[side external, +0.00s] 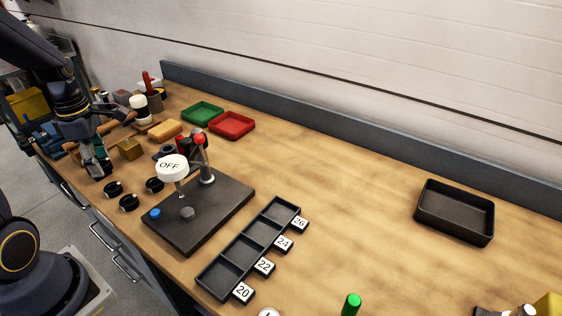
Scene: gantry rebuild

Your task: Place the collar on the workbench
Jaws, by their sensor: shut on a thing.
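My gripper (97,166) is at the left end of the workbench (350,195), pointing down close to its front edge. It is shut on a small dark thing, which I take to be the collar; the fingers and nearby clutter hide most of it, and I cannot tell whether it touches the bench. Three black ring-shaped collars stand apart from the gripper, to its lower right: one ring (113,188), a nearer ring (129,204) and a ring beside the dark plate (154,185).
Green (202,113) and red (232,124) trays sit behind. Blocks and tools crowd the left end.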

